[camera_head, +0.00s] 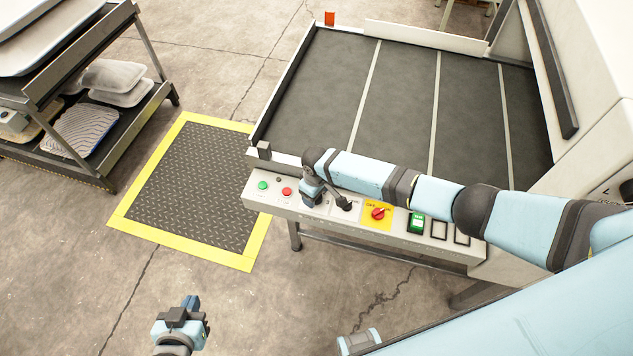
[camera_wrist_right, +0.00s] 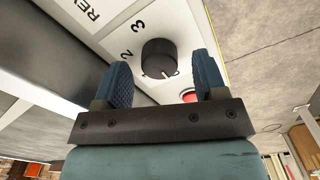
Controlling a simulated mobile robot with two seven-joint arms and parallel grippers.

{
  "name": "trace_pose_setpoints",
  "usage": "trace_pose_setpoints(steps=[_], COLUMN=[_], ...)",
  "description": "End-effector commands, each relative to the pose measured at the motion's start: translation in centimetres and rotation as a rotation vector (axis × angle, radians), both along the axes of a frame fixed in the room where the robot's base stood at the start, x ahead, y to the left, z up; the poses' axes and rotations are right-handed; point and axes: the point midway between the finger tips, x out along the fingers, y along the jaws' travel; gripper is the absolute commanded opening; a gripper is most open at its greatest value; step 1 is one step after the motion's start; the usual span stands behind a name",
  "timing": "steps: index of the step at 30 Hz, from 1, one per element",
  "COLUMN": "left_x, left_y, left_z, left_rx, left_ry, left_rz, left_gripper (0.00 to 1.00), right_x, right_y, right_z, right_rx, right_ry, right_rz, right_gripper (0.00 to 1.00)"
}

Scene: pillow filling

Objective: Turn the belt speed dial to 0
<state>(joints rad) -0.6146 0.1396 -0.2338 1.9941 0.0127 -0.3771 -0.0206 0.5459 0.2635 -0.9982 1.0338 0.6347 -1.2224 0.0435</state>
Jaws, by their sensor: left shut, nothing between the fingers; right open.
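The belt speed dial (camera_wrist_right: 158,57) is a round black knob on the white control panel (camera_head: 261,203). In the right wrist view, the numbers 2 and 3 are printed beside it. Its white pointer mark faces the lower right, away from both numbers; the number at the mark is not readable. My right gripper (camera_wrist_right: 163,80) is open, with its blue fingers on either side of the dial in the picture; contact cannot be told. In the head view, my right gripper (camera_head: 311,196) covers the dial. My left gripper (camera_head: 190,303) is shut and empty, low over the floor, away from the panel.
The panel also has a green button (camera_head: 262,185), a red button (camera_head: 287,191), a black selector (camera_head: 346,203), a red switch on yellow (camera_head: 378,213) and a green rocker (camera_head: 416,222). The conveyor belt (camera_head: 400,95) lies behind. A rack (camera_head: 110,150) stands left of a yellow-edged mat (camera_head: 190,185).

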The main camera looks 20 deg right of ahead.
Motion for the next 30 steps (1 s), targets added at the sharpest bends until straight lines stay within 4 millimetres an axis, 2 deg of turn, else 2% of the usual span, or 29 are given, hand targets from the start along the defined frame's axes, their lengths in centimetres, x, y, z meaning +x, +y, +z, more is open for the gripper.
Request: trace_pose_setpoints(steps=[9, 15, 21, 30], left_x=[0.0, 0.0, -0.1, -0.1], left_y=[0.0, 0.0, 0.0, 0.0], left_z=[0.3, 0.2, 0.1, 0.1], left_rx=[0.001, 0.001, 0.001, 0.000], left_ry=[0.000, 0.001, 0.001, 0.002], left_rz=[0.001, 0.001, 0.001, 0.001], left_gripper=[0.00, 0.00, 0.00, 0.00], right_x=[0.1, 0.0, 0.0, 0.0], right_y=[-0.1, -0.1, -0.1, -0.1], right_z=[6.9, 10.7, 12.6, 12.9], right_rx=[0.001, 0.000, -0.001, -0.001], right_ry=[-0.004, -0.002, 0.001, 0.000], right_rz=[0.001, 0.000, 0.000, -0.001], right_gripper=[0.65, 0.65, 0.65, 0.65])
